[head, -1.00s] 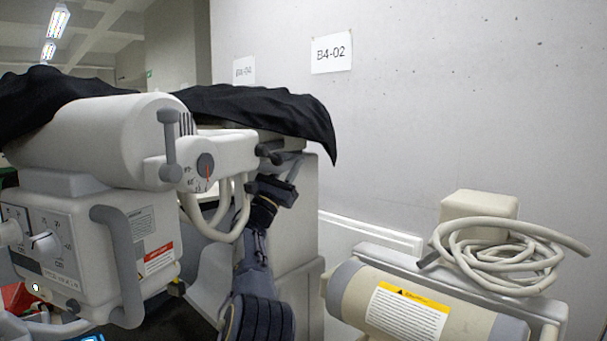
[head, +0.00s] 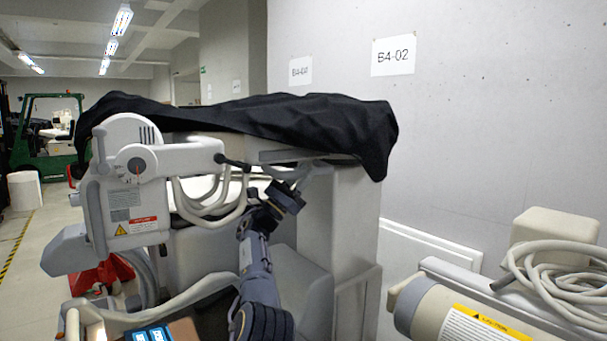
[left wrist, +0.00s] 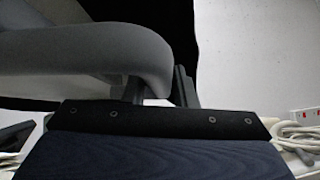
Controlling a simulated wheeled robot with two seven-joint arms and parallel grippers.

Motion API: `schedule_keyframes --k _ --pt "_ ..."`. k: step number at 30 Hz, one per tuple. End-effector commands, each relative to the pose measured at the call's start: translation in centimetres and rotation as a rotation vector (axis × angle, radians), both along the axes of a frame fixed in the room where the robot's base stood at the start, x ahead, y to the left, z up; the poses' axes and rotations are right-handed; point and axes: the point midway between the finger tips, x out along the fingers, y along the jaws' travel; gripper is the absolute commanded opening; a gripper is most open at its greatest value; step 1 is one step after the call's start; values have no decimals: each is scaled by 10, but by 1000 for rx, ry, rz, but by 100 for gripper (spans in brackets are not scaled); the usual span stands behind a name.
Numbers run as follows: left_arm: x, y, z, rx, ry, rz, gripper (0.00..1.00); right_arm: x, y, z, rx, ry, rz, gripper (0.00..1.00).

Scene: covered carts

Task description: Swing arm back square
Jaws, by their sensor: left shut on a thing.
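A pale swing arm (head: 190,157) reaches left from the cart (head: 350,225) to a tube head (head: 125,205) with a round dial and a red warning label. A black cover (head: 250,118) drapes over the cart's top. My left gripper (head: 287,192) is beside the right end of the swing arm, below the cover's edge. In the left wrist view, my left gripper (left wrist: 160,90) is shut on a thick grey curved handle (left wrist: 85,50). The handle's far end is out of view, and how it joins the arm is unclear. My right gripper is out of view.
Looped pale hoses (head: 205,200) hang under the swing arm. A beige cylinder (head: 450,310) and a coiled cable (head: 560,275) are at the lower right by the wall. A green forklift (head: 50,140) stands far back left.

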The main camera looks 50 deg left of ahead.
Motion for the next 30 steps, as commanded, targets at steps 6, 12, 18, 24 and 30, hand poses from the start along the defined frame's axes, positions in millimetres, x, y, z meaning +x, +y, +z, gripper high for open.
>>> schedule_keyframes --k 6,12,18,24,30 --pt "9 -16 -1 29 2 -37 0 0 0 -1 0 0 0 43" --pt "10 -16 -3 27 3 -38 35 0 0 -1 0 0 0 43" --pt "9 -14 -2 25 2 -34 43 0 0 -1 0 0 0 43" --pt "7 -12 -3 21 2 -29 43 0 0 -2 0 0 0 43" --pt "-8 -8 -25 18 2 -27 43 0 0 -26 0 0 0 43"
